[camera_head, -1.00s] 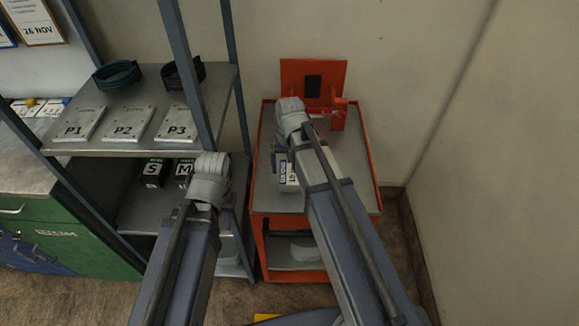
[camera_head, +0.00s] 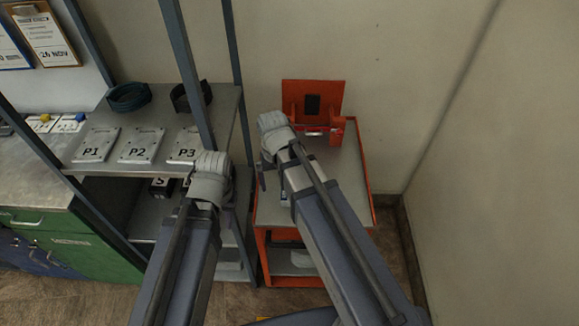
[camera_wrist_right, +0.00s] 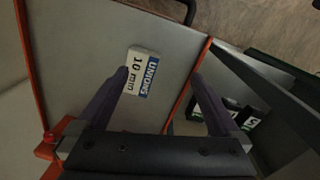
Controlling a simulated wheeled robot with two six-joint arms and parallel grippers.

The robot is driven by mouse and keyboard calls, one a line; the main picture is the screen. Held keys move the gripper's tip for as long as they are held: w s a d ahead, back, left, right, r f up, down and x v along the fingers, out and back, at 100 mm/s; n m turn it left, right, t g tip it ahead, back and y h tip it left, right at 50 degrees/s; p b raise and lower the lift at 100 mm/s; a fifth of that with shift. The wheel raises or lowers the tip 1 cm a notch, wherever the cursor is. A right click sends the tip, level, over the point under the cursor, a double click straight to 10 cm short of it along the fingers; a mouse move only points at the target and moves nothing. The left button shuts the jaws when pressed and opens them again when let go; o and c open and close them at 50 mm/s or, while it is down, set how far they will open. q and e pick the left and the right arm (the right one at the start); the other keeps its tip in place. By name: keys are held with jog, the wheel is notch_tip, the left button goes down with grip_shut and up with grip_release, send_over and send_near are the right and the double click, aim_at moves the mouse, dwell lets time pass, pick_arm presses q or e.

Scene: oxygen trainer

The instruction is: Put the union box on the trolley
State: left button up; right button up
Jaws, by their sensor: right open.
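The union box (camera_wrist_right: 143,72), white with a blue "UNIONS 10 mm" label, lies on the grey top of the red-orange trolley (camera_head: 345,185) in the right wrist view. In the head view my right arm hides most or all of it. My right gripper (camera_wrist_right: 160,74) is open and empty above the trolley top. The box shows just beyond its left finger; I cannot tell whether they touch. In the head view the right gripper (camera_head: 262,172) is over the trolley's left side. My left gripper (camera_head: 230,212) is by the shelf's right edge, its jaws mostly hidden by its wrist.
A metal shelf rack (camera_head: 225,125) with P1, P2 and P3 plates and dark cable coils stands left of the trolley. Dark boxes (camera_wrist_right: 246,117) sit on its lower shelf. A red upright panel (camera_head: 300,95) rises at the trolley's back. A wall is at right.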

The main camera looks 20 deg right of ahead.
jog(key=s+a+n, duration=0.4)
jog(key=s+a, duration=0.1)
jog(key=s, duration=0.4)
jog(key=shift+a+h, duration=0.3)
jog(key=shift+h, duration=0.1)
jog(key=shift+s+r, duration=0.1)
jog(key=shift+c, duration=0.2)
